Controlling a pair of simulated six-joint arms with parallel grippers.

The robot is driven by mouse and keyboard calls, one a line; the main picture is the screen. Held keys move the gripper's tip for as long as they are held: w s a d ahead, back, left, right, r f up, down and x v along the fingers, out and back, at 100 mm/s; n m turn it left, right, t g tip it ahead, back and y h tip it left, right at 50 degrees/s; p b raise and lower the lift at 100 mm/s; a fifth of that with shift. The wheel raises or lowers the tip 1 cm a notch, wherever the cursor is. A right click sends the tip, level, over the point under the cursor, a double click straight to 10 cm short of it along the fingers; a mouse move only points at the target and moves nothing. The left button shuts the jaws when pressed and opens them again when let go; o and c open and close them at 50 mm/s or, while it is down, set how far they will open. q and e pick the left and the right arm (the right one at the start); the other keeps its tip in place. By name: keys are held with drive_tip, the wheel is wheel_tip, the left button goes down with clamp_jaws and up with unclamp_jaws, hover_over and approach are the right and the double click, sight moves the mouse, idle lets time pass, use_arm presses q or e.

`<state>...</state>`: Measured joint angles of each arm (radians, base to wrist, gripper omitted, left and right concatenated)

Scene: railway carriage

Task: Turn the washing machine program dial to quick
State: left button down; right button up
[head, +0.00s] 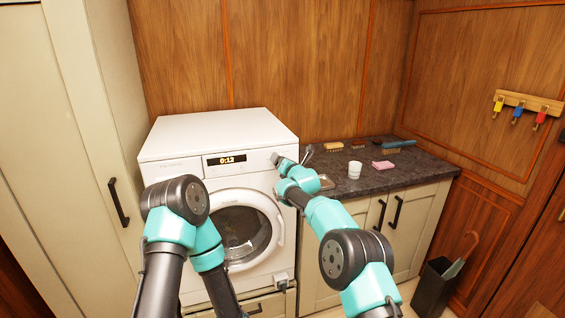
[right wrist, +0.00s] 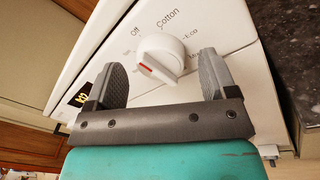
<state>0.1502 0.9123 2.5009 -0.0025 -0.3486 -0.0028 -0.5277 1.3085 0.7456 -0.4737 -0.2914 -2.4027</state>
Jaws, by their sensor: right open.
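The white washing machine (head: 170,151) stands against the wood wall, its display (head: 227,160) reading 0:12. The white program dial (right wrist: 166,54) shows in the right wrist view, with a red mark (right wrist: 146,68) on its face. I see no "quick" label. My right gripper (right wrist: 163,66) is open, with one finger on each side of the dial and visible gaps to it. In the head view it is at the panel's right end. My left gripper is out of view.
A dark counter (head: 410,165) right of the machine holds a white cup (head: 354,170), a pink sponge (head: 383,165) and brushes (head: 334,147). A tall cream cabinet (head: 95,90) stands close on the left. My left arm is bent before the machine's door (head: 240,228).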

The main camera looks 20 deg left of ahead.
drive_tip(key=shift+w+a, duration=0.25)
drive_tip(key=shift+w, duration=0.05)
drive_tip(key=shift+c, duration=0.3)
drive_tip(key=c, duration=0.9)
drive_tip(key=shift+o, duration=0.2)
